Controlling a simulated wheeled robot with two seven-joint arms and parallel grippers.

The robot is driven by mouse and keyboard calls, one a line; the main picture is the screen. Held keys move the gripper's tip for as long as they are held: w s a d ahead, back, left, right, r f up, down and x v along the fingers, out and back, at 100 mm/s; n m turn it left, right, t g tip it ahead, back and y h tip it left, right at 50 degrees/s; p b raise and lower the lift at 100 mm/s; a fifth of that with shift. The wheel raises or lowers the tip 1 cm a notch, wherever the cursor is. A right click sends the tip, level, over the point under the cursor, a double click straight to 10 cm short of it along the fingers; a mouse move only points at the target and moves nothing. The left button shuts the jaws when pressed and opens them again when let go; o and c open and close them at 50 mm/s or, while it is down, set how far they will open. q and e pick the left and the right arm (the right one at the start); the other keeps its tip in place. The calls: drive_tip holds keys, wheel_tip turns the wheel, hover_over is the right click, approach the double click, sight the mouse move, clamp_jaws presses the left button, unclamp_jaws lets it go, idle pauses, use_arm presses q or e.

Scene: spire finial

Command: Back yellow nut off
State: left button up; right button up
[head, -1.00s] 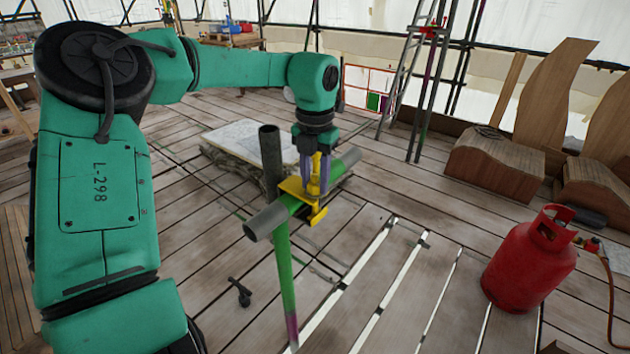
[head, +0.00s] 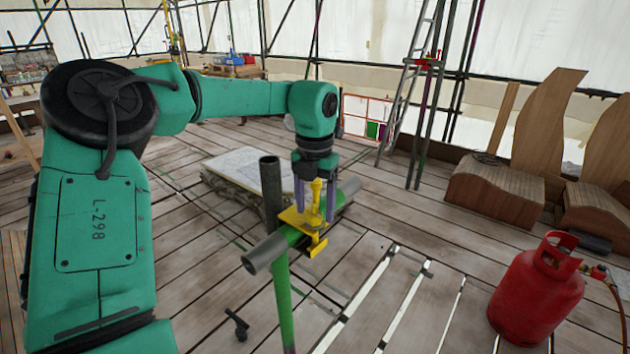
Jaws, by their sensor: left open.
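The yellow nut and its bolt (head: 316,193) stand upright on a yellow clamp (head: 300,222) around a green and grey scaffold tube (head: 290,240). My left gripper (head: 315,208) points down over the clamp from above. Its two purple-grey fingers are spread, one on each side of the yellow nut and bolt, and it is open. A gap shows between the fingers and the yellow part, though exact contact at the far side cannot be told. My right gripper is not in view.
A dark upright tube (head: 271,190) stands just left of the clamp. A red gas bottle (head: 537,292) stands at the right. A sheet-topped stack (head: 245,170) lies behind. A small black fitting (head: 237,324) lies on the plank floor, which has open gaps at centre right.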

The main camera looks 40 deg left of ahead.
use_arm(q)
wheel_tip(320, 180, up, 14)
drive_tip(key=shift+f+p, duration=0.2)
drive_tip(key=shift+p, duration=0.25)
